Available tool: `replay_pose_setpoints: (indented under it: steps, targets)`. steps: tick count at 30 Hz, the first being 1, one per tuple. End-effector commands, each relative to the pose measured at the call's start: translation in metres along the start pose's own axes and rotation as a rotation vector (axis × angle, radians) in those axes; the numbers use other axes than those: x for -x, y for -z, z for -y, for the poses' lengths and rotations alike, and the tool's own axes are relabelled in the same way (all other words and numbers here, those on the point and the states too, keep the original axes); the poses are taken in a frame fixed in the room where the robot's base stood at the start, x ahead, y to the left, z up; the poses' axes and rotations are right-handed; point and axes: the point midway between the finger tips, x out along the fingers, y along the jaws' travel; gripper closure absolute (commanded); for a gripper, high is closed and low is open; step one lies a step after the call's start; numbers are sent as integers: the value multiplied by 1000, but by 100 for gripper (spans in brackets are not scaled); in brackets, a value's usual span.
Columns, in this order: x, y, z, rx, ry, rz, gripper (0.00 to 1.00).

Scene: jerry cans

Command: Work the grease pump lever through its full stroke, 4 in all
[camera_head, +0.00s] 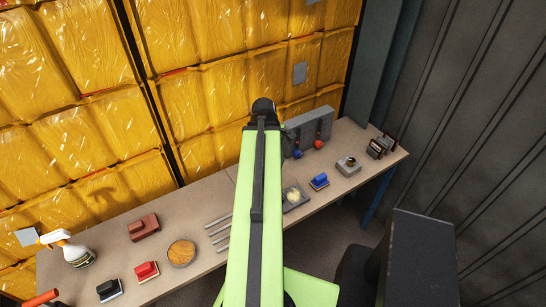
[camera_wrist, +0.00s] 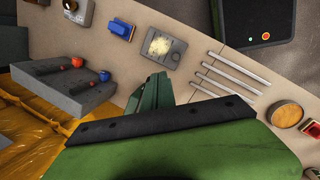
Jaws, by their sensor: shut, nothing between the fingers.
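A grey fixture (camera_head: 312,130) stands at the back of the bench. It carries two short levers, one with a blue knob (camera_head: 297,154) and one with a red knob (camera_head: 318,144). In the wrist view the fixture (camera_wrist: 68,95) is at the left, with the red knob (camera_wrist: 77,62) and blue knob (camera_wrist: 104,76). I cannot tell which lever is the grease pump's. My gripper (camera_wrist: 157,83) is shut and empty, to the right of the fixture in the wrist view and apart from both knobs. My arm hides it in the head view.
Yellow-wrapped stacks (camera_head: 210,100) stand behind.

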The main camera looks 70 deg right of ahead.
Motion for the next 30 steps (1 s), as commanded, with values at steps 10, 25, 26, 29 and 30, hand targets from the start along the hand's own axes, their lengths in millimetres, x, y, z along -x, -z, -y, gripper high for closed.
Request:
replay_pose_setpoints:
  steps: [10,25,26,29,30]
  targets:
    - [4,-14,-19,-980,-74,109,100]
    - [44,26,-52,-2186,-441,52,100]
    - [51,39,-55,-2199,-470,32,100]
    - [64,69,-51,-2136,-488,3,100]
    - [66,76,-47,-2124,-484,-3,100]
